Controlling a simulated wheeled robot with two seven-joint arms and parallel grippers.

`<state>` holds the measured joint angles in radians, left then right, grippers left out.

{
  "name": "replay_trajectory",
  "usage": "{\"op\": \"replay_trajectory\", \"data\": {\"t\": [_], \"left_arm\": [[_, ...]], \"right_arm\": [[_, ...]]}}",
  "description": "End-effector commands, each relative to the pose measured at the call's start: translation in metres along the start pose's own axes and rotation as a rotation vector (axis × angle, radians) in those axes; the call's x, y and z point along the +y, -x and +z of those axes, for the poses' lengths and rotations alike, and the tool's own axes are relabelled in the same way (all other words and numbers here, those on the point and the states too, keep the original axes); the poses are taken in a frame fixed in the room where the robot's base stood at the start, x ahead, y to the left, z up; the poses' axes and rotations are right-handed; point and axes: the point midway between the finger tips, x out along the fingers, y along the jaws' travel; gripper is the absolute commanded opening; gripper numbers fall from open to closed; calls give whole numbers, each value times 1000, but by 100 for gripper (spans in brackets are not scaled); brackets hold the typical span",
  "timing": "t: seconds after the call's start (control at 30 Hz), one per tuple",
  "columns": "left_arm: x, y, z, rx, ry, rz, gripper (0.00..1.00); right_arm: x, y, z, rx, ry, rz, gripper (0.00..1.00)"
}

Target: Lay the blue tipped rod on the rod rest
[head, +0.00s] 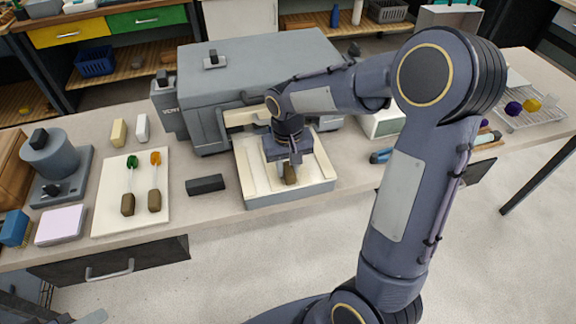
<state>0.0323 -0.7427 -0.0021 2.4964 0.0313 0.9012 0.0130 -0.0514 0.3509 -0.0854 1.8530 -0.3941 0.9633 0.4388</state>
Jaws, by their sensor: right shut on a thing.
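My right gripper (290,158) points down over the cream tray (313,181) in front of the grey machine. It is shut on a rod, whose brown handle (290,175) shows below the fingers. The rod's tip is hidden, so I cannot see its colour. Two other rods lie on the white mat (107,205) at left, a green tipped rod (129,190) and an orange tipped rod (155,185), both with brown handles nearest me. I cannot clearly make out which thing is the rod rest. My left gripper is not in view.
The grey machine (265,60) stands behind the tray. A black block (205,184) lies between mat and tray. A grey device (52,160) stands far left. A wire rack (545,115) with coloured balls is at far right. My right arm hides part of the bench.

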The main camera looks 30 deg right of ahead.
Motion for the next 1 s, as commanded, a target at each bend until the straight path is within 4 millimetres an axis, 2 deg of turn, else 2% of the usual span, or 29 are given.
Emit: {"op": "replay_trajectory", "data": {"t": [0.6, 0.63, 0.8, 1.0], "left_arm": [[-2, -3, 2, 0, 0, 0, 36], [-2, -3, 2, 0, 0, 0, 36], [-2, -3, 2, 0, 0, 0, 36], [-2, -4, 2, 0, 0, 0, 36]], "right_arm": [[0, -5, 0, -1, 0, 0, 1], [0, -6, 0, -1, 0, 0, 29], [0, -6, 1, -2, 0, 1, 50], [0, -6, 1, -3, 0, 1, 50]]}}
